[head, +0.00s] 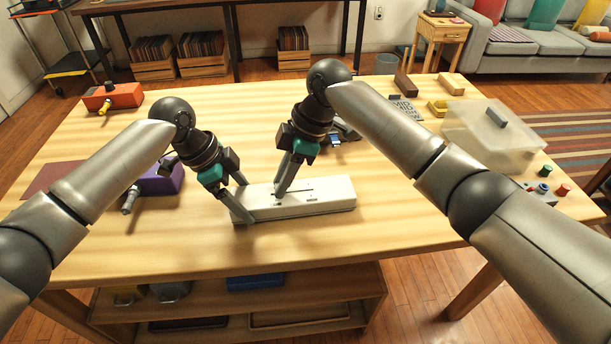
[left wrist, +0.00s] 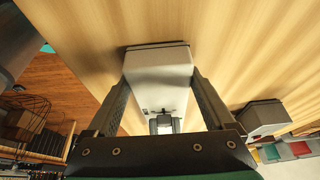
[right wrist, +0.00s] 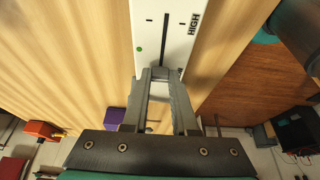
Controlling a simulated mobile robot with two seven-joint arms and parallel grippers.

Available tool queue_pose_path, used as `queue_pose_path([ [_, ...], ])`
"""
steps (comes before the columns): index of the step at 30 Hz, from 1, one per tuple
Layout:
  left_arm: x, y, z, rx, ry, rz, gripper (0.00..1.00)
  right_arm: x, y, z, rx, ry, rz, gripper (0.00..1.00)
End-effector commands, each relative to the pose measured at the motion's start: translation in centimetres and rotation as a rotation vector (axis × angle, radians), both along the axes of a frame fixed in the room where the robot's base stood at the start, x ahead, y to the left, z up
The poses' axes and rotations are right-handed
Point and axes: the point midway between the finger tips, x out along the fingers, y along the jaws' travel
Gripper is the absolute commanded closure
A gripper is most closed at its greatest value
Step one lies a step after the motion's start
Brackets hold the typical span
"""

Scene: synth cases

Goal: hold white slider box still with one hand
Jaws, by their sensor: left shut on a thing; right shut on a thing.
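The white slider box (head: 330,193) lies flat near the front middle of the table, with a dark slot along its top. In the right wrist view its top (right wrist: 180,45) shows the slot, a green dot and the word HIGH. My left gripper (head: 244,203) is shut on the box's left end, one finger on each long side; the left wrist view shows the box (left wrist: 160,75) between the fingers. My right gripper (head: 280,191) is at the slot, its fingertips close together on the slider knob, which they mostly hide.
A purple box (head: 165,178) with a grey handle is left of my left gripper. A red box (head: 113,97) is at the back left. A translucent lidded bin (head: 490,140) and small coloured knobs (head: 543,188) are at the right. The table front is clear.

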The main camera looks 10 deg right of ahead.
Motion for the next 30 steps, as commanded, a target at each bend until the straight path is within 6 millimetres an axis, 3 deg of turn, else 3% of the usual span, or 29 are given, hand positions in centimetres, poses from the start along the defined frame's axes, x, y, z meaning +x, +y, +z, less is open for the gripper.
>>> queue_pose_path([
  [3,-0.06,-0.14,0.03,-0.002,-0.001,-0.004,0.8,-0.06,1.15,0.04,0.003,-0.001,0.002,1.0],
  [12,-0.08,-0.25,0.04,-0.004,0.0,-0.005,0.8,-0.1,1.33,0.05,0.005,-0.001,0.002,1.0],
  [13,-0.08,-0.26,0.04,-0.004,0.0,-0.005,0.8,-0.1,1.34,0.06,0.005,-0.001,0.002,0.71],
  [20,-0.04,-0.18,0.04,-0.003,0.0,-0.003,0.8,-0.09,1.22,0.03,0.003,0.0,0.001,0.45],
  [30,-0.01,-0.09,0.05,-0.002,-0.001,-0.002,0.8,-0.03,0.98,0.36,0.001,-0.001,0.0,0.43],
])
